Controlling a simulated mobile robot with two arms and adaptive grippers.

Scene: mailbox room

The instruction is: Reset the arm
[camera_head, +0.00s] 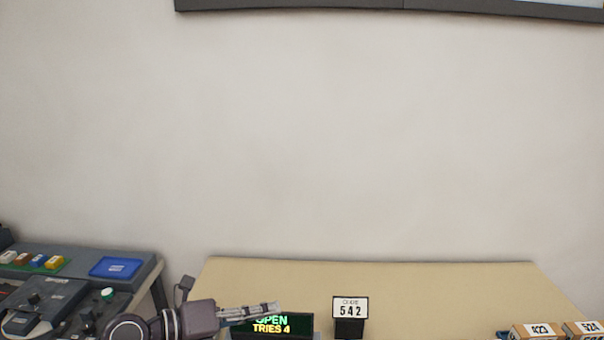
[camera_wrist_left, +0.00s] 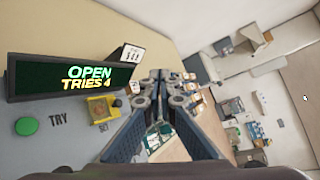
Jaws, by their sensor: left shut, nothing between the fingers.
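My left arm comes in at the bottom left of the head view. Its left gripper (camera_head: 262,309) points right, in front of the dark display (camera_head: 302,325) that reads "OPEN TRIES 4". In the left wrist view the fingers of this gripper (camera_wrist_left: 166,82) are together with nothing between them. The same display stands at the left there. My right gripper is not in view.
A code stand (camera_head: 350,314) reading 542 is on the beige table (camera_head: 420,280). Labelled boxes (camera_head: 537,331) sit at the lower right. A grey console (camera_head: 70,265) with a blue pad (camera_head: 116,267) stands left. A green button (camera_wrist_left: 27,126) is marked TRY.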

